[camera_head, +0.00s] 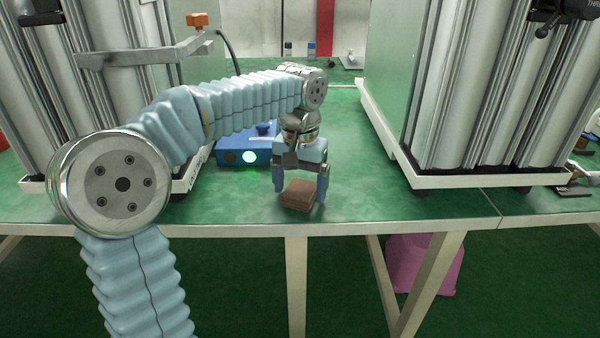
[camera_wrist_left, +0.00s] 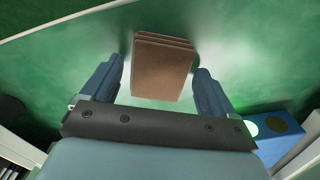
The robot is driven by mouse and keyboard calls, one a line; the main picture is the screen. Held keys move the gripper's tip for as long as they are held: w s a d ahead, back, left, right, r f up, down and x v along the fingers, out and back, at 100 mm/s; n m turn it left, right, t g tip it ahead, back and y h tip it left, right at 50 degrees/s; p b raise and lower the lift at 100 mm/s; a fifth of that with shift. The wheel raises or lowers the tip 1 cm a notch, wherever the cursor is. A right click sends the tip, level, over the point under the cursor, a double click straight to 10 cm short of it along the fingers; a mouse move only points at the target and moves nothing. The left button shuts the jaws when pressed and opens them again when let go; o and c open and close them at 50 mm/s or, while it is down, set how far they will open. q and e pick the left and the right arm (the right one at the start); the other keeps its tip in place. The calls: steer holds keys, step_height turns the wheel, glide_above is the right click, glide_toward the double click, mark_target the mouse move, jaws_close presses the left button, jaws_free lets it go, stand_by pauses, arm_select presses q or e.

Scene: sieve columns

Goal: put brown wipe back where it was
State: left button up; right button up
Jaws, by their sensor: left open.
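The brown wipe (camera_head: 299,194) looks like a small folded stack of brown layers. It lies on the green table top near its front edge, in the middle of the head view. My left gripper (camera_head: 301,192) points down over it with its two fingers apart. In the left wrist view the wipe (camera_wrist_left: 162,68) shows just beyond and between the open fingertips (camera_wrist_left: 160,72), with green table around it. I cannot tell whether a finger touches it. My right gripper is not in view.
A blue box (camera_head: 232,156) with a lit green button stands behind my left gripper. Tall metal sieve columns stand on white bases at left and right (camera_head: 465,180). The table's front edge (camera_head: 400,225) is close.

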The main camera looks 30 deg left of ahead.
mark_target(300, 189)
arm_select(q)
step_height(300, 189, up, 12)
steer(key=p, duration=0.1)
steer(key=shift+p, duration=0.4)
